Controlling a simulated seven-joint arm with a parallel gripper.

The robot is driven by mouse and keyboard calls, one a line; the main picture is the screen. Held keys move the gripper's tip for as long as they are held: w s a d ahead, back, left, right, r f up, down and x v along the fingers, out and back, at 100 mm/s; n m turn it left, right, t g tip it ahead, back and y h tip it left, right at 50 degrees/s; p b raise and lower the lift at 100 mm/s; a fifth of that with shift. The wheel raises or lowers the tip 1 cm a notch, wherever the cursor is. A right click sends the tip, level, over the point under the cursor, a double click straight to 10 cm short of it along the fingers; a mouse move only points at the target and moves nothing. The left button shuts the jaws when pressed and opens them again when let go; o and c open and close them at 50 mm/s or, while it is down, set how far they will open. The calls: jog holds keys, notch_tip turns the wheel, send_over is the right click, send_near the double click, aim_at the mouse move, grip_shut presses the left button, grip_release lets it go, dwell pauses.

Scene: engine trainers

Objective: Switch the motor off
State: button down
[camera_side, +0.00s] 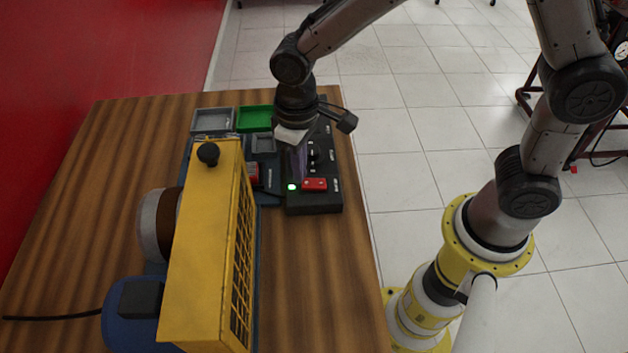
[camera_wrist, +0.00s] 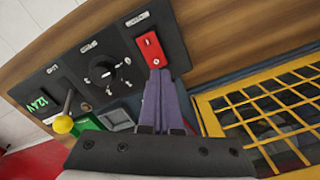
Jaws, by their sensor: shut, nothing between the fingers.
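The black control panel (camera_side: 325,205) lies on the table with a red rocker switch (camera_side: 314,184) near its front end. A green lamp (camera_side: 291,187) glows just left of the switch. In the wrist view the red switch (camera_wrist: 151,50) carries small white marks; I cannot tell which side is pressed. My gripper (camera_side: 298,174) points down over the panel with its purple fingers together and empty. In the wrist view the fingertips (camera_wrist: 160,73) appear just below the switch's near end; contact is unclear. A blue motor-like housing (camera_side: 125,322) sits at the front left.
A yellow caged guard (camera_side: 200,260) stands tall left of the panel. A yellow ball-topped lever (camera_wrist: 63,124) shows nearby. A green tray (camera_side: 255,118) and grey tray (camera_side: 213,120) lie behind.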

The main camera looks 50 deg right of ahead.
jog(key=shift+f, duration=0.95)
notch_tip(320, 180, up, 7)
dwell(1.0)
jog(key=s+d+r+m+t, duration=0.3)
jog(key=s+d+r+t, duration=0.15)
jog(key=d+r, duration=0.7)
jog(key=s+d+f+t, duration=0.1)
jog(key=s+d, duration=0.3)
jog(key=s, duration=0.8)
jog(key=shift+d+f, duration=0.2)
jog(key=shift+f, duration=0.15)
